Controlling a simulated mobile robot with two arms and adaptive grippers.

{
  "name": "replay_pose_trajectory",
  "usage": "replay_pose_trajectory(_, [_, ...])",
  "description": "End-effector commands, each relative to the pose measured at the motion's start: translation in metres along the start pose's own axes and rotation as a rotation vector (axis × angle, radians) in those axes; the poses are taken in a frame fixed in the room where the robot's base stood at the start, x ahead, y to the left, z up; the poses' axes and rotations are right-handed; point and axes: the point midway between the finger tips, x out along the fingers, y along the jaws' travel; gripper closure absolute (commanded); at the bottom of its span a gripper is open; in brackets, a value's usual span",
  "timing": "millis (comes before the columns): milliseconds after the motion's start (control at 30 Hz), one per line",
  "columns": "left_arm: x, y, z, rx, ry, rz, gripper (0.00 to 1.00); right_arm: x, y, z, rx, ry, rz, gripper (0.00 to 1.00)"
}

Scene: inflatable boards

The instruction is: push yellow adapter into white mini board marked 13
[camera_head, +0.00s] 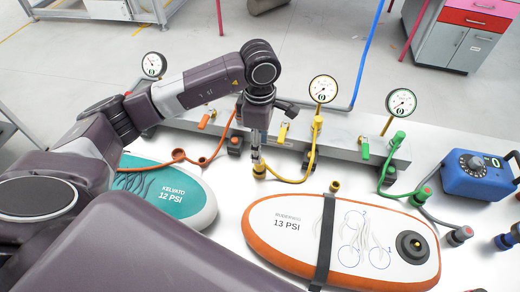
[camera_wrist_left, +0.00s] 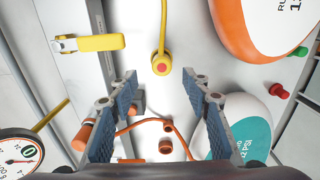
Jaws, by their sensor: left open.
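The yellow adapter (camera_head: 260,171) stands on the white table below my left gripper (camera_head: 256,152), at the end of a yellow hose. In the left wrist view the adapter (camera_wrist_left: 161,65) has a red centre and shows just past the open fingertips of my left gripper (camera_wrist_left: 160,80), with nothing held between them. The white mini board marked 13 PSI (camera_head: 275,243), with an orange rim, lies right of the gripper. It has a black strap across it and a round black valve (camera_head: 416,246) near its right end. My right gripper is not in view.
A teal board marked 12 PSI (camera_head: 158,176) lies at left with an orange hose (camera_head: 198,160). A grey rail (camera_head: 350,136) with gauges and levers runs behind. A small brownish-yellow cap (camera_head: 335,186) stands behind the white board. A green hose and blue pump (camera_head: 477,176) are at right.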

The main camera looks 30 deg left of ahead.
Motion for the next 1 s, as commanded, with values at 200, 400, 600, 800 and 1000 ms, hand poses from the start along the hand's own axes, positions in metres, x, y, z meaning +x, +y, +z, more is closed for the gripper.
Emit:
replay_pose_trajectory(200, [0.022,-0.001,-0.001,0.0,0.002,-0.005,0.56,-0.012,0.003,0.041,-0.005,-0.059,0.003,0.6])
replay_pose_trajectory(400, [0.046,0.0,-0.002,-0.001,0.001,-0.007,0.56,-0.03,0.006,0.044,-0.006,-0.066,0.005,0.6])
replay_pose_trajectory(600, [0.072,0.001,-0.002,-0.001,0.0,-0.003,0.56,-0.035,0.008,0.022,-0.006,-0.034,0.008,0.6])
replay_pose_trajectory(800, [0.076,0.002,-0.002,0.0,0.001,-0.001,0.56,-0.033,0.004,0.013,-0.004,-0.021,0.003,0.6])
replay_pose_trajectory(1000, [0.076,0.002,-0.002,0.0,0.001,-0.001,0.71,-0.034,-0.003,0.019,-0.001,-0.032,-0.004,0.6])
